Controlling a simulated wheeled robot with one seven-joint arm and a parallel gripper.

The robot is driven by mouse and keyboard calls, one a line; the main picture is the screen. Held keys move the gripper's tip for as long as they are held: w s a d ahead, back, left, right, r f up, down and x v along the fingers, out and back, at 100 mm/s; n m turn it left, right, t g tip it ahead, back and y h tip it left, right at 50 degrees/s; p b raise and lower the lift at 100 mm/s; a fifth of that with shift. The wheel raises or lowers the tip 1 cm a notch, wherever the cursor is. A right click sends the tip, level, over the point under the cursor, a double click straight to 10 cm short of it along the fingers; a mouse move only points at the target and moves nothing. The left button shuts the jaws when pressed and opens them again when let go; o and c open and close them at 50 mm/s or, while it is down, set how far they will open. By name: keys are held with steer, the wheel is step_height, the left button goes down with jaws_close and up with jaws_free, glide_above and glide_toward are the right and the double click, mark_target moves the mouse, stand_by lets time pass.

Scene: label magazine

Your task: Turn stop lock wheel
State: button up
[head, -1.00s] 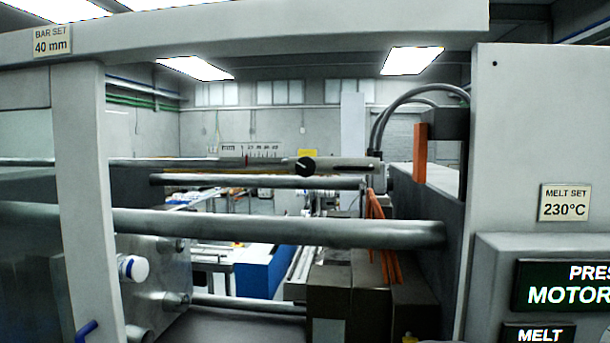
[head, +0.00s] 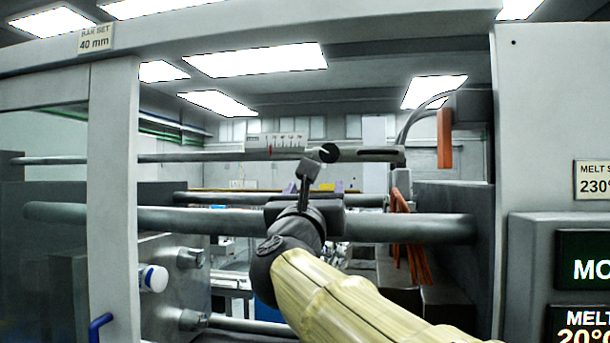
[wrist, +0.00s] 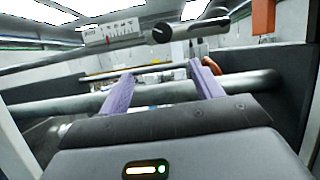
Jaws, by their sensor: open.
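The stop lock wheel is a small black round knob (head: 328,153) with a pale line across its face. It sits on the upper bar (head: 375,154), just right of a white scale plate (head: 275,144) with red marks. The wheel also shows in the wrist view (wrist: 162,32), above and beyond my fingers. My gripper (head: 309,187) is below the wheel in the head view, partly hidden by my own wrist parts. In the wrist view its two purple fingers (wrist: 160,74) are spread apart with nothing between them. They do not touch the wheel.
A thick horizontal bar (head: 150,219) runs across the opening close to my gripper. The frame post (head: 113,200) bounds the left and a grey cabinet (head: 545,140) the right. An orange block (head: 444,138) and orange cables (head: 400,235) are right of the wheel.

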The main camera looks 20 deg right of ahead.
steer(key=shift+s+d+r+m, duration=0.15)
steer(key=shift+s+r+m, duration=0.05)
steer(key=shift+m, duration=0.3)
steer(key=shift+w+d, duration=0.1)
steer(key=p, duration=0.8)
glide_toward(329, 157)
steer(key=x, duration=1)
steer(key=shift+c, duration=0.5)
steer(key=c, duration=0.9)
